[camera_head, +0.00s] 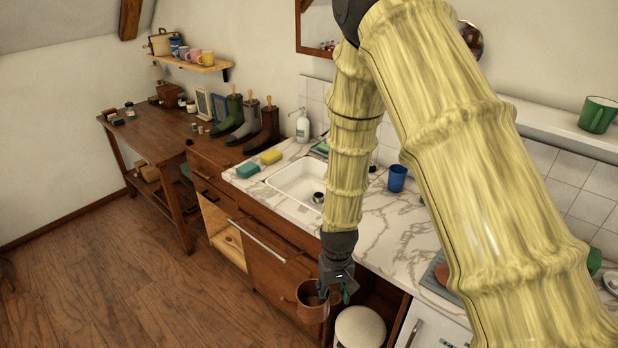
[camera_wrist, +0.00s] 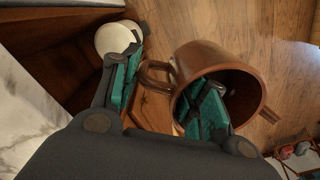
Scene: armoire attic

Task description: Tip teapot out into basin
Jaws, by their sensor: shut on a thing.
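A brown teapot (camera_head: 309,303) with its mouth open hangs from my gripper (camera_head: 334,290), in front of the counter and below its top. In the wrist view the teapot (camera_wrist: 200,58) shows its open mouth, with the handle on the left. One teal finger of my gripper (camera_wrist: 165,95) reaches inside the mouth and the other is outside on the handle side. The exact contact is partly hidden.
A yellow sponge (camera_head: 271,156) and a teal sponge (camera_head: 248,170) lie by the basin's left edge. A blue cup (camera_head: 397,178) stands right of it on the counter (camera_head: 395,220). A white round-topped stool or bin (camera_head: 360,328) stands below. Open floor (camera_head: 150,280) lies left.

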